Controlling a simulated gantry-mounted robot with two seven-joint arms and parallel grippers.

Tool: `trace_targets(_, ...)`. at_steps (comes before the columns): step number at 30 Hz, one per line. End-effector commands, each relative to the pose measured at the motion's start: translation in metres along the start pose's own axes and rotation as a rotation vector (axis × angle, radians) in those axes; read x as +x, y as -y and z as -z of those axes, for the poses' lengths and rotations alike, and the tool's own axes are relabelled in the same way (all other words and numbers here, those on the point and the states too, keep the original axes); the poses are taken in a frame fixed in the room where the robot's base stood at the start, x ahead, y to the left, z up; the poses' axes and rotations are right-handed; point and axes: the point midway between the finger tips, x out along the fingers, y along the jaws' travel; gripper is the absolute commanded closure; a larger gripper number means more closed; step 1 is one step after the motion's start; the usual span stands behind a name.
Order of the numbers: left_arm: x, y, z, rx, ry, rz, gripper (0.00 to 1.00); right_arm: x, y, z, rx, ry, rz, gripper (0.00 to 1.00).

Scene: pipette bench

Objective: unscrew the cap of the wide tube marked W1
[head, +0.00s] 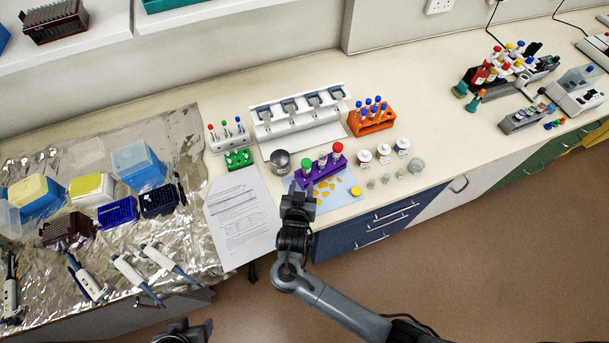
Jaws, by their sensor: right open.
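A purple rack (322,176) holds wide tubes. One tube has a green cap (306,165) and another a red cap (337,148). A tube between them (322,158) shows no coloured cap. The marks are too small to read, so I cannot tell which tube is W1. My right gripper (298,188) is open and empty, just in front of and left of the rack's green-capped end. My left gripper (185,329) is only partly in view at the bottom edge; its jaws are unclear.
A metal cup (280,161) stands left of the rack, and a printed sheet (243,218) lies further left. An orange tube rack (371,119) and white jars (384,153) stand right. A white pipette stand (300,116) is behind. Small glass pieces (386,179) stand near the front edge.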

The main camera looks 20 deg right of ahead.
Motion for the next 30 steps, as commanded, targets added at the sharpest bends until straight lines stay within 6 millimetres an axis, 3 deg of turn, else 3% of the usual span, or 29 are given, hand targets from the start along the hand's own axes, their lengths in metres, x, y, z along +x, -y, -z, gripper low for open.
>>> trace_targets(9,0.003,-0.001,-0.003,0.0,0.006,-0.001,0.4,0.042,-0.001,0.0,-0.003,-0.002,-0.001,0.58)
trace_targets(17,0.003,-0.001,-0.003,0.001,0.005,-0.001,0.4,0.056,-0.002,0.0,-0.002,-0.001,-0.002,0.58)
trace_targets(30,0.002,-0.001,-0.002,0.001,0.005,-0.001,0.4,0.101,-0.004,-0.002,-0.001,-0.001,-0.001,0.58)
